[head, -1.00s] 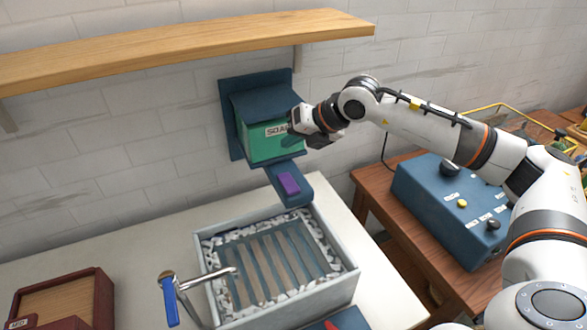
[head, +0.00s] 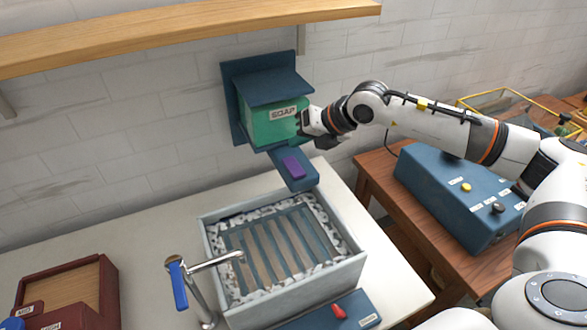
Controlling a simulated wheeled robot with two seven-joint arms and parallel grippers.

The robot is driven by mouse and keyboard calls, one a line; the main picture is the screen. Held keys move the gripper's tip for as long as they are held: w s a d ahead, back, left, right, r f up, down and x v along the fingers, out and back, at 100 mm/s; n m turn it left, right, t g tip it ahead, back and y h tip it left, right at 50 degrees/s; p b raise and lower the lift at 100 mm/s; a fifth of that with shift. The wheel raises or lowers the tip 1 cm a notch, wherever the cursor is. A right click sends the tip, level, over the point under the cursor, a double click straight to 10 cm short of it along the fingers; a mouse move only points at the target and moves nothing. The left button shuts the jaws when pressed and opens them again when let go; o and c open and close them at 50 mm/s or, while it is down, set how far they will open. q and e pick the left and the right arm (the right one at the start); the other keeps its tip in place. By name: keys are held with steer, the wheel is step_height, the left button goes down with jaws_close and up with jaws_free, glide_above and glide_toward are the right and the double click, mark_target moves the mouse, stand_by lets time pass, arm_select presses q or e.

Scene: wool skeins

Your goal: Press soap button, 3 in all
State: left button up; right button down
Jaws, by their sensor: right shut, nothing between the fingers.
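The soap dispenser is a green box (head: 270,127) labelled SOAP in a dark blue wall housing (head: 268,86). A purple button (head: 293,167) sits on a blue ledge (head: 299,182) below the box. My right gripper (head: 312,132) is shut and empty beside the right edge of the green box, above and to the right of the purple button. It is apart from the button; whether it touches the box I cannot tell. My left gripper is not in view.
A grey sink (head: 355,270) with slats stands below, with a blue-handled tap (head: 180,285) at its front left. A red button (head: 338,311) is on a blue panel in front. A blue control box (head: 450,205) stands right. A wooden shelf (head: 180,38) hangs above.

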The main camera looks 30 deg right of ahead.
mark_target(291, 165)
step_height(291, 165, down, 3)
steer(key=shift+f+b, duration=0.1)
steer(key=shift+b, duration=0.75)
steer(key=shift+f+b, duration=0.55)
steer(key=shift+b, duration=0.1)
steer(key=shift+f, duration=0.1)
stand_by(0.7)
steer(key=shift+f+b, duration=0.35)
steer(key=shift+b, duration=0.4)
steer(key=shift+f+b, duration=0.55)
steer(key=shift+b, duration=0.1)
stand_by(0.5)
steer(key=shift+r+p, duration=0.4)
steer(key=shift+r, duration=0.6)
